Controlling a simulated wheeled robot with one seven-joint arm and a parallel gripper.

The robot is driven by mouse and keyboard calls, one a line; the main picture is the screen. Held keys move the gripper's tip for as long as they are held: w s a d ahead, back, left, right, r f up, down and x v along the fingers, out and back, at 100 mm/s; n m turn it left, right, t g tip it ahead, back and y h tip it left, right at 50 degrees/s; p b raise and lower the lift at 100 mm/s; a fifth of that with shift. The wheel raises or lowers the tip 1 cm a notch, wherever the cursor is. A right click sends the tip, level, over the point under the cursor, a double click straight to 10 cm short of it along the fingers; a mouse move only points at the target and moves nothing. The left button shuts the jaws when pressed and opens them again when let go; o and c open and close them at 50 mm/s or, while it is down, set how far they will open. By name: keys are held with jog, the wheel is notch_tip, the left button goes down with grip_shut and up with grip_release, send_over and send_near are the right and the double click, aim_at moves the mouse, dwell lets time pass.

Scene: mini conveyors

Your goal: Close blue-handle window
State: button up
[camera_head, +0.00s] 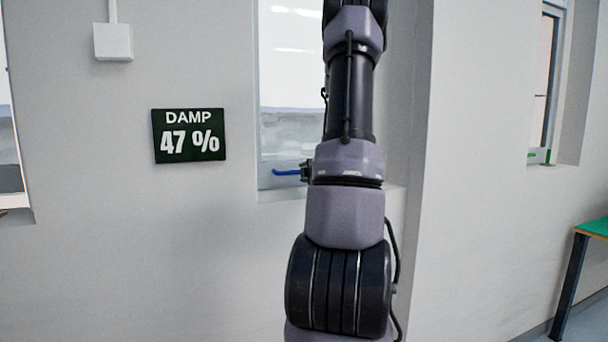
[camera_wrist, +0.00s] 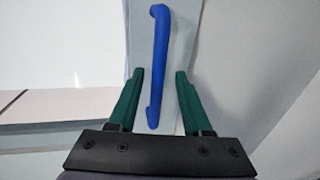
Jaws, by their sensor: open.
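The blue handle (camera_wrist: 160,60) shows in the wrist view on the light window frame (camera_wrist: 140,47). My gripper (camera_wrist: 160,78) has two green fingers, open, one on each side of the handle's lower part with gaps between. In the head view the blue handle (camera_head: 287,172) sticks out to the left near the bottom of the window (camera_head: 290,90). My arm covers the window's right part and most of my gripper (camera_head: 305,171). How far the window stands open cannot be told from these frames.
A black sign (camera_head: 188,135) reading "DAMP 47 %" and a white box (camera_head: 113,42) are on the wall to the left. Another window (camera_head: 545,85) is at the right.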

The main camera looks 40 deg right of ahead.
jog(key=v, duration=1)
jog(key=shift+s, duration=0.4)
jog(key=shift+a+r, duration=0.1)
jog(key=s+a+r+m+g, duration=0.2)
jog(key=a+r+m+g, duration=0.3)
jog(key=a+m, duration=0.6)
jog(key=s+a+r+m+g+y, duration=0.1)
jog(key=s+a+m+y, duration=0.2)
jog(key=s+a, duration=0.4)
jog(key=s+a+r+m+g+y, duration=0.2)
jog(key=s+a+m, duration=0.3)
jog(key=a, duration=0.8)
jog(key=s+y, duration=0.1)
jog(key=s, duration=0.2)
jog(key=shift+a+r, duration=0.25)
jog(key=shift+a, duration=0.15)
